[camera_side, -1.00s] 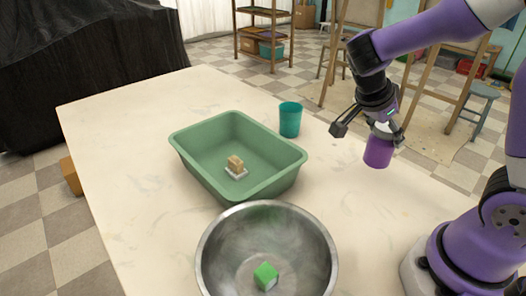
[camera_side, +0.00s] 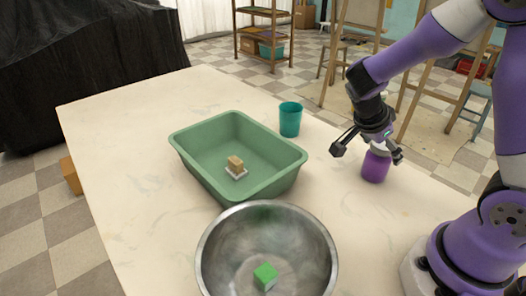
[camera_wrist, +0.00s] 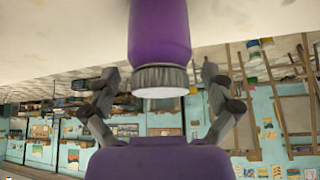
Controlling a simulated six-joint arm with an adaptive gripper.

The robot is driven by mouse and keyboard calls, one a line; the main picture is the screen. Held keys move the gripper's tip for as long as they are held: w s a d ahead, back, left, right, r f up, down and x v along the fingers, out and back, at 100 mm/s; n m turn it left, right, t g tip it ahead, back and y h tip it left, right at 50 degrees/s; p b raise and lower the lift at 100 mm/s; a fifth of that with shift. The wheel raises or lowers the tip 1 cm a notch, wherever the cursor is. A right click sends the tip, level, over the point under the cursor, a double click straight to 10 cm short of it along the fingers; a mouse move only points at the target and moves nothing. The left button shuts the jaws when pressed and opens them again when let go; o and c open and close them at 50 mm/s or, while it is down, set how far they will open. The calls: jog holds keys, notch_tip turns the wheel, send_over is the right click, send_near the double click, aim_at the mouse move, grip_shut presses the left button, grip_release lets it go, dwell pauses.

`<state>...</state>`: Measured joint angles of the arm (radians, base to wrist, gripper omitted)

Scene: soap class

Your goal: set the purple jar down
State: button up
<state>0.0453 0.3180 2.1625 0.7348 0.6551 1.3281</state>
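The purple jar (camera_side: 375,167) with a pale lid stands upright at the right side of the table and appears to rest on it. My gripper (camera_side: 368,153) is just above and around the jar's lid end, with its fingers spread wide. In the wrist view, the jar (camera_wrist: 160,35) comes in from the top edge, its ribbed lid towards the camera. My gripper (camera_wrist: 159,73) shows there with one finger on each side of the lid and a visible gap on both sides. The jar's base is outside the wrist view.
A green tub (camera_side: 190,155) holds a tan block on a pale holder (camera_side: 236,168). A steel bowl (camera_side: 215,245) with a green cube (camera_side: 265,276) stands in front. A teal cup (camera_side: 290,119) stands behind the tub. The table (camera_side: 345,215) is clear between the bowl and the jar.

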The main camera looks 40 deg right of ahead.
dwell(0.3)
jog(key=v, duration=1.2)
jog(key=s+a+n+t+y, duration=0.2)
jog(key=a+n+t+y, duration=0.1)
jog(key=n, duration=0.7)
jog(key=s+a+r+n+t+y, duration=0.1)
jog(key=s+a+n+t+y, duration=0.1)
jog(key=n, duration=0.9)
jog(key=a+t+y, duration=0.1)
jog(key=a+t, duration=0.1)
jog(key=a, duration=0.1)
jog(key=shift+s+a+r, duration=0.25)
jog(key=shift+a+r, duration=0.05)
jog(key=shift+r, duration=0.05)
